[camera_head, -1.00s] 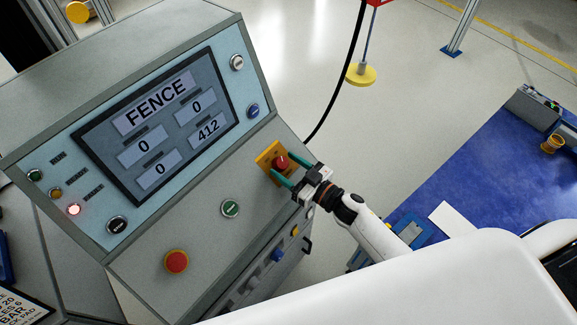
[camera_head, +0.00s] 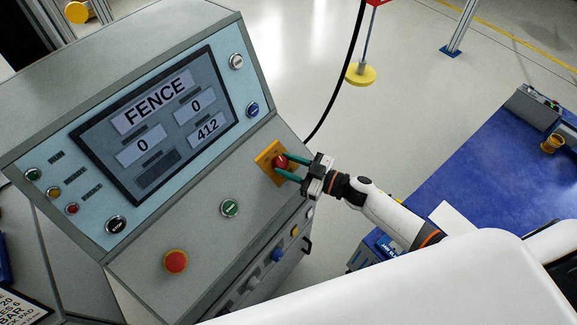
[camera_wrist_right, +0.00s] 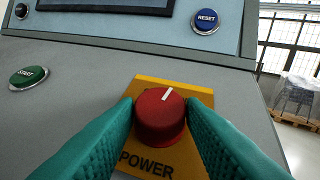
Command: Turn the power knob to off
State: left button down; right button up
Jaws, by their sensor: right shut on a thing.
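The red power knob (camera_head: 281,159) sits on a yellow plate (camera_head: 264,154) at the right of the grey console's sloped panel. In the right wrist view the knob (camera_wrist_right: 160,117) carries a white mark pointing up and slightly right, and the yellow plate (camera_wrist_right: 150,163) reads POWER. My right gripper (camera_head: 284,166) has its green fingers on either side of the knob and is shut on it. The fingers hide parts of the plate. My left gripper is not in view.
A green START button (camera_head: 230,208) and a red mushroom button (camera_head: 176,262) are on the same panel. The screen (camera_head: 160,125) reads FENCE. A blue RESET button (camera_wrist_right: 206,21) is above the knob. A blue table (camera_head: 480,170) stands to the right.

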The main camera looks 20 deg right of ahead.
jog(key=n+g, duration=0.1)
jog(key=n, duration=0.1)
jog(key=n+g+y+b, duration=0.1)
jog(key=n+g, duration=0.1)
jog(key=n+g+y+b, duration=0.1)
jog(key=n+g, duration=0.1)
jog(key=shift+w+d, duration=0.35)
jog(key=shift+w, duration=0.05)
jog(key=shift+w+r+n+g+y+b, duration=0.15)
jog(key=shift+n+g+b, duration=0.45)
jog(key=shift+n+g, duration=0.6)
jog(key=shift+w+r+n+g+y+b, duration=0.15)
jog(key=shift+n+g+b, duration=0.4)
jog(key=shift+n+g, duration=0.6)
jog(key=shift+s+n, duration=0.1)
jog(key=shift+n, duration=0.15)
jog(key=o, duration=1)
jog(key=b+v, duration=0.3)
jog(key=v, duration=0.9)
